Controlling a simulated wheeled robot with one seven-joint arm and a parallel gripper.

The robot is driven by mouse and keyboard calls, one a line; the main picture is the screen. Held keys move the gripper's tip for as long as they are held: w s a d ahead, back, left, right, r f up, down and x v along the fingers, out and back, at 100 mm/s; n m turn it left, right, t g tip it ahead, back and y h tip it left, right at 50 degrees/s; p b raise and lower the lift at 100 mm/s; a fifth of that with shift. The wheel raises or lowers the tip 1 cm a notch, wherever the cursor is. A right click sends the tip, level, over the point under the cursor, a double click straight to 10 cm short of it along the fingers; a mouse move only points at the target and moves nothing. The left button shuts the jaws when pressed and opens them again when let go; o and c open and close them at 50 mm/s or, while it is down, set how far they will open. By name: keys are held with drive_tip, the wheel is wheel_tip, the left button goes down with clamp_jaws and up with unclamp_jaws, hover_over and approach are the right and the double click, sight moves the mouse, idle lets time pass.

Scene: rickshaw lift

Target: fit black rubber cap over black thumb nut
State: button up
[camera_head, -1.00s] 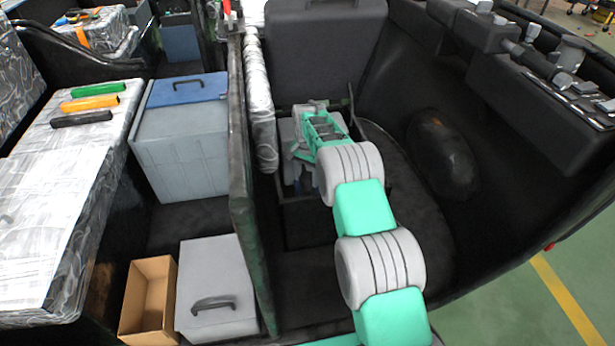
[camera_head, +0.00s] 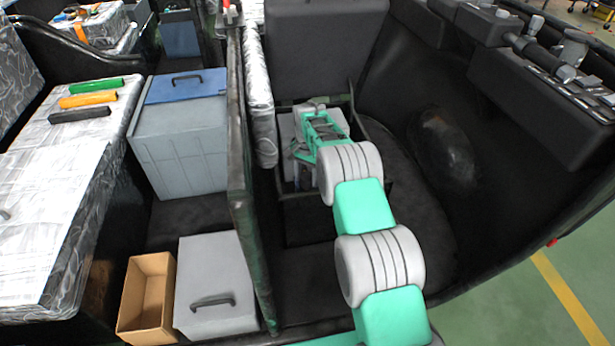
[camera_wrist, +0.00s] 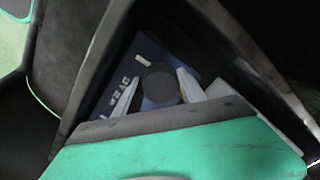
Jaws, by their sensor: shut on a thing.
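A dark round piece, which looks like the black rubber cap (camera_wrist: 159,76), sits between the pale fingers of my gripper (camera_wrist: 161,86) in the wrist view. The fingers are shut on its sides. Behind and below it is a dark blue box (camera_wrist: 114,80) with white lettering, inside a dark-walled compartment. The black thumb nut does not show and may be hidden under the cap. I cannot tell whether the cap touches anything below. In the head view my arm reaches down into the compartment, and its wrist hides the fingers and the cap.
The compartment's dark walls (camera_wrist: 95,60) stand close around my gripper. In the head view, a tall dark partition (camera_head: 240,170) is on the left and a grey upright panel (camera_head: 320,50) behind. A grey bin (camera_head: 185,150) and an open cardboard box (camera_head: 147,295) stand left of the partition.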

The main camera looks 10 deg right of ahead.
drive_tip(key=o, duration=1.4)
wheel_tip(320, 180, up, 8)
drive_tip(key=shift+f+p, duration=0.15)
drive_tip(key=shift+p, duration=0.25)
